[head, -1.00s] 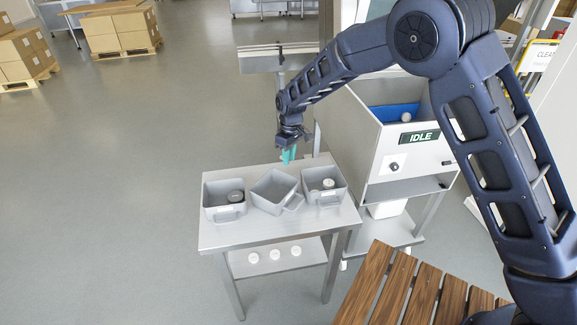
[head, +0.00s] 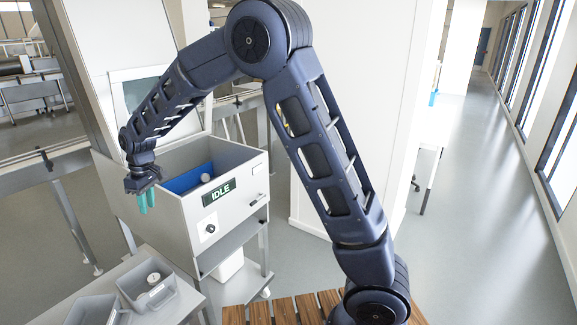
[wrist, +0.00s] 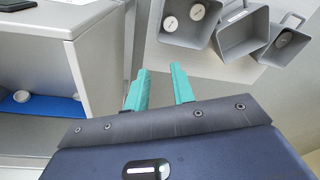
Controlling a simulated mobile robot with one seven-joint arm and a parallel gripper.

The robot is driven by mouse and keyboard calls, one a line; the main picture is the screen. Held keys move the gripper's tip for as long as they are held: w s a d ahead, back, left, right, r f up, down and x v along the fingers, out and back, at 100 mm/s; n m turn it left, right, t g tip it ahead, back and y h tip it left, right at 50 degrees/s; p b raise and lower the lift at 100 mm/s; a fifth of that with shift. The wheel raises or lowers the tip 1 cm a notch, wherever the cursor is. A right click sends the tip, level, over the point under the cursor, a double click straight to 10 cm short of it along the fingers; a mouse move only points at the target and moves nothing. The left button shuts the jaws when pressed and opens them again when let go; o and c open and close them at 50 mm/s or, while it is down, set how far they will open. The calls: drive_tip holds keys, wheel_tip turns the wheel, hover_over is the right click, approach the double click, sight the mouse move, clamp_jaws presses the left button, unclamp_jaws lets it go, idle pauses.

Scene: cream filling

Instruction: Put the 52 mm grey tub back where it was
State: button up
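My gripper (head: 147,200) hangs in the air by the left front of the machine, fingers down. In the wrist view its two teal fingers (wrist: 160,92) stand apart with nothing between them. The bin nearest the machine (head: 165,297) holds a tub (head: 154,278); the wrist view shows two round lids there (wrist: 170,23). The far bin holds another tub (wrist: 284,39). I cannot tell which tub is the 52 mm grey one.
The middle bin (wrist: 243,48) looks empty. The bins stand on a metal table (head: 75,293). The machine (head: 235,200) shows IDLE and has high side walls around its tray. A slatted wooden surface (head: 260,312) lies at the bottom of the head view.

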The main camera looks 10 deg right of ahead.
drive_tip(key=w+d+r+m+t, duration=0.15)
drive_tip(key=d+r, duration=0.35)
drive_tip(key=d, duration=0.7)
drive_tip(key=d+r+m, duration=0.3)
drive_tip(key=d+r, duration=0.2)
drive_tip(key=d, duration=0.6)
drive_tip(key=w+d+r+m+t, duration=0.15)
drive_tip(key=d+r, duration=0.35)
drive_tip(key=d, duration=0.7)
drive_tip(key=s+d+f+m+t+h, duration=0.1)
drive_tip(key=s+d+m, duration=0.7)
drive_tip(key=s+d, duration=0.9)
drive_tip(key=d, duration=0.4)
drive_tip(key=shift+s+d+t, duration=0.25)
drive_tip(key=shift+s+t, duration=0.15)
drive_tip(key=shift+f, duration=0.1)
